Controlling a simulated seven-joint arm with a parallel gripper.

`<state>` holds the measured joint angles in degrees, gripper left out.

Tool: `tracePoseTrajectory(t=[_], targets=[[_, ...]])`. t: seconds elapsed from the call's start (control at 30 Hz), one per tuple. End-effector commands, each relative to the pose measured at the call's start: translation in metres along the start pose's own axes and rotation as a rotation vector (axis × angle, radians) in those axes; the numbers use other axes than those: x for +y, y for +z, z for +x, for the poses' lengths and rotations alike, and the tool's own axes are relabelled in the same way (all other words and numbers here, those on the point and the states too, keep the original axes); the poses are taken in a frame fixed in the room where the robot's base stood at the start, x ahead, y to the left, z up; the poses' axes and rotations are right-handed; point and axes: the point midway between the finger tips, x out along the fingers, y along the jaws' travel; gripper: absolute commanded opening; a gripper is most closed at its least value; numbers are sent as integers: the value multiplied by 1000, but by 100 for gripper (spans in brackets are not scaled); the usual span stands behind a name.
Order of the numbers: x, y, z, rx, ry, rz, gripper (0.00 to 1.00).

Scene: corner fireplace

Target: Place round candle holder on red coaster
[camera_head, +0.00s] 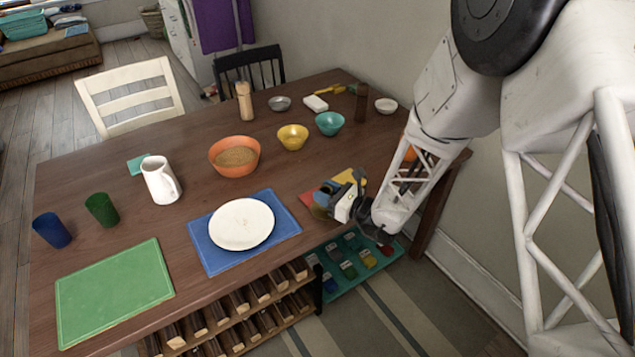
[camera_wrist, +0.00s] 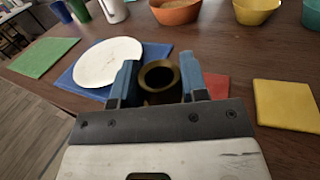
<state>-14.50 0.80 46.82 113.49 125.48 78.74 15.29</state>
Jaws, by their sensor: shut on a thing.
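The round candle holder (camera_wrist: 157,80) is a brass-coloured ring-like cup with a dark round opening. My gripper (camera_wrist: 161,84) is shut on it, with one blue finger on each side. In the head view my gripper (camera_head: 340,203) is low near the table's front right edge, largely covering the candle holder (camera_head: 322,206). The red coaster (camera_wrist: 217,86) shows just right of the right finger in the wrist view, partly hidden by it. In the head view the red coaster (camera_head: 309,197) is partly covered by my gripper. Whether the holder touches the coaster or table, I cannot tell.
A yellow coaster (camera_wrist: 286,105) lies right of the red one. A white plate (camera_head: 241,224) on a blue placemat (camera_head: 208,252) is to the left. Orange (camera_head: 235,157), yellow (camera_head: 293,137) and teal (camera_head: 330,123) bowls stand farther back. Bare tabletop separates them from my gripper.

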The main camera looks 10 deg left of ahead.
Motion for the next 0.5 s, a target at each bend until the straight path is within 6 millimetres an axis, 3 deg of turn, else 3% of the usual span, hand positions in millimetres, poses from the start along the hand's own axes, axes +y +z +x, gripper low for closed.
tracePoseTrajectory(t=[0.3, 0.5], targets=[[-36, -5, 42, -1, 1, -1, 10], [-50, -6, 57, -1, 0, -1, 10]])
